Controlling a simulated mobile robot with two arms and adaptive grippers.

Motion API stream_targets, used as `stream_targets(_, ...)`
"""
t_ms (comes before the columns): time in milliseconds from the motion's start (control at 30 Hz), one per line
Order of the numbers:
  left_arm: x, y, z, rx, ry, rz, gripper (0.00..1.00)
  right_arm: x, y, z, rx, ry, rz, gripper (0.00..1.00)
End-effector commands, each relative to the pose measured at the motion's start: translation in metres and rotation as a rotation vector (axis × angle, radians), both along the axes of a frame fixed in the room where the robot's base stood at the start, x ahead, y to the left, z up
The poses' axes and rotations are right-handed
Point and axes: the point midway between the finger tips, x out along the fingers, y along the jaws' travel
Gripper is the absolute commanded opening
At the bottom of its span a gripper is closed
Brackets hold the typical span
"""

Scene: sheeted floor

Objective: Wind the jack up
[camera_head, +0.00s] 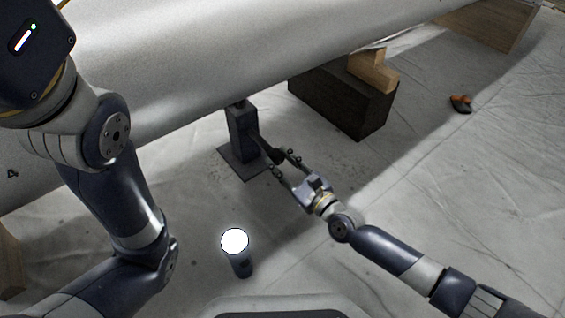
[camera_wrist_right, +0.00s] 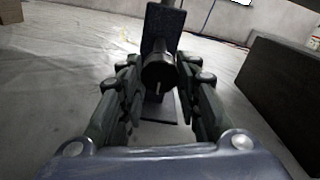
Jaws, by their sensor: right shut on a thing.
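The jack (camera_head: 242,135) is a dark upright post on a flat square base plate. It stands on the sheeted floor under a large pale cylinder, its top at the cylinder's underside. A dark crank handle (camera_head: 273,154) sticks out from its side toward my right gripper. My right gripper (camera_head: 283,161) is shut on the handle. In the right wrist view the handle's round dark end (camera_wrist_right: 159,73) sits between the fingers, with the jack post (camera_wrist_right: 162,28) behind it. My left arm comes in at the left of the head view, but its gripper is out of the picture.
The large pale cylinder (camera_head: 200,50) spans the top. A dark block (camera_head: 345,100) with wooden pieces (camera_head: 374,72) on it stands right of the jack. A lit lamp (camera_head: 238,252) stands on the floor in front.

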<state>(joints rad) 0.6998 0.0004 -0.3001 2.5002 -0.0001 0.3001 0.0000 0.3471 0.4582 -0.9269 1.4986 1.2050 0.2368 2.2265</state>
Motion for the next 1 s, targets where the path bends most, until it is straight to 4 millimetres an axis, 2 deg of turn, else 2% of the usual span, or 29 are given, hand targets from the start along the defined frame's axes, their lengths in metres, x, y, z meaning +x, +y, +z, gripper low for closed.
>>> stream_targets(667, 0.0, 0.0, -0.0002, 0.0, 0.0, 0.0, 0.0, -0.0002, -0.0007, -0.0019, 0.046, 0.039, 0.0, 0.07)
stream_targets(700, 0.0, 0.0, -0.0002, 0.0, 0.0, 0.0, 0.0, -0.0002, -0.0007, -0.0019, 0.046, 0.039, 0.0, 0.37)
stream_targets(767, -0.0001, 0.0001, -0.0003, 0.0, 0.0, 0.0, 0.0, -0.0002, -0.0006, -0.0017, 0.047, 0.038, 0.0, 0.51)
stream_targets(1000, -0.0001, 0.0, -0.0001, 0.0, 0.0, 0.0, 0.0, -0.0001, -0.0002, -0.0008, 0.048, 0.036, 0.0, 0.51)
